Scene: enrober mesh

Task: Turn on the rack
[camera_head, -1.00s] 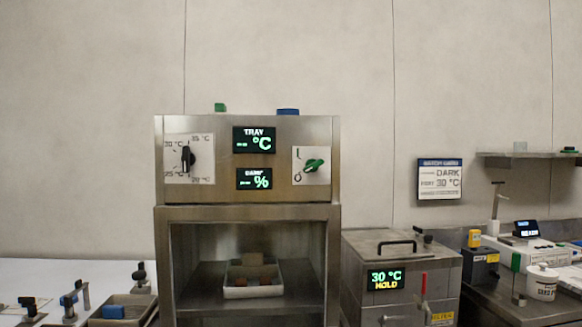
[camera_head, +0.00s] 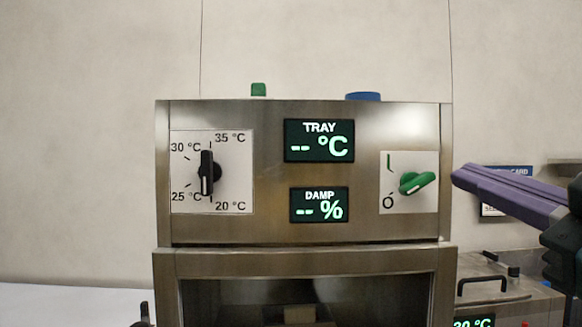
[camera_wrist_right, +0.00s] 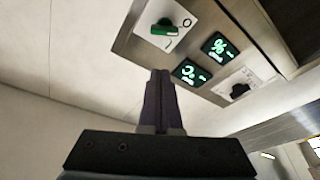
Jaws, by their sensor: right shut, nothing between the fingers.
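The rack is a steel cabinet (camera_head: 270,235) with a control panel on top. Its green rotary switch (camera_head: 418,183) sits on a white plate marked I and O, at the panel's right side; its handle is tilted. The switch also shows in the right wrist view (camera_wrist_right: 163,28). The tray display (camera_head: 319,141) and damp display (camera_head: 319,205) are lit and show dashes. A black temperature dial (camera_head: 208,173) is at the left. My right gripper (camera_head: 458,175) is shut and empty, just right of the switch and apart from it in the picture. My left gripper is out of view.
A green button (camera_head: 258,90) and a blue cap (camera_head: 363,96) are on the cabinet's top. A steel unit with a black handle (camera_head: 482,282) stands at the lower right. A wall card (camera_head: 492,212) is partly hidden behind my right gripper. The wall above is clear.

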